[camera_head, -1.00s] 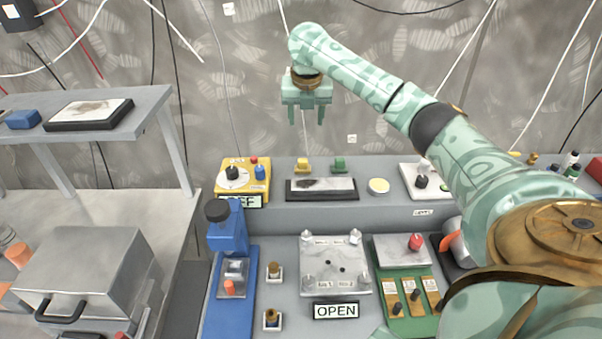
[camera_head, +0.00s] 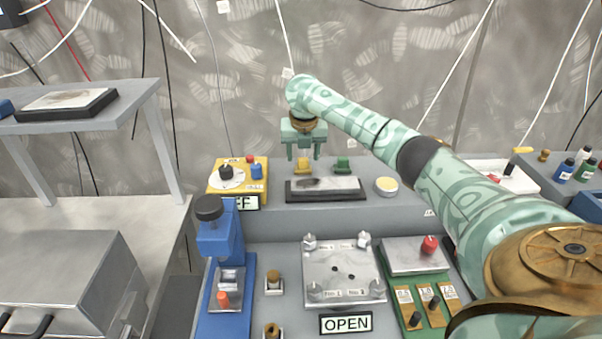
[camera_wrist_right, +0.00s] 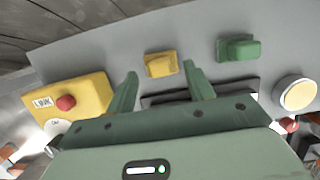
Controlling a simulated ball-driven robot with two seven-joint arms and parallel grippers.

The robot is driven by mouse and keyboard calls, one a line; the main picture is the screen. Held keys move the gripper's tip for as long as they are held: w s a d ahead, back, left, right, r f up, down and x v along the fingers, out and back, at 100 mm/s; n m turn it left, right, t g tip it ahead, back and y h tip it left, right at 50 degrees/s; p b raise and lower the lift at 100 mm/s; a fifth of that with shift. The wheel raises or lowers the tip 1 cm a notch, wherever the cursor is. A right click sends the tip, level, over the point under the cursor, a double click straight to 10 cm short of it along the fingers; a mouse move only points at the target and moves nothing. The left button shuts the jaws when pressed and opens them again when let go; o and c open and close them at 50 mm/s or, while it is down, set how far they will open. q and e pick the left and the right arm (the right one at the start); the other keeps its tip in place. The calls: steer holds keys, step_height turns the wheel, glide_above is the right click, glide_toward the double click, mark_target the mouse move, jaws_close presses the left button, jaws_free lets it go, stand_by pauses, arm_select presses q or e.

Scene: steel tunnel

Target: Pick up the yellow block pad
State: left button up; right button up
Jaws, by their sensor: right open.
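The yellow block pad (camera_head: 303,166) is a small yellow block on the raised back shelf, behind a black-framed plate. My right gripper (camera_head: 303,153) is open above it, its fingers pointing down. In the right wrist view the yellow block pad (camera_wrist_right: 160,65) lies beyond and between the two spread fingertips of my right gripper (camera_wrist_right: 160,75), and nothing is held. Whether the fingers reach down to its height is hard to tell. My left gripper does not show.
A green block (camera_head: 342,165) sits just right of the yellow one. A yellow control box (camera_head: 240,172) stands to the left. The black-framed plate (camera_head: 325,187) lies in front, with a round cream pad (camera_head: 386,186) to its right. The wall is close behind.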

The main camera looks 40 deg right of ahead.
steer(key=shift+x, duration=1.15)
steer(key=shift+s+r, duration=0.1)
steer(key=shift+r, duration=0.15)
steer(key=shift+c, duration=0.6)
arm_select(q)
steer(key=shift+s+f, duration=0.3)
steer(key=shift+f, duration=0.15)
arm_select(e)
steer(key=c, duration=0.9)
steer(key=shift+r, duration=0.1)
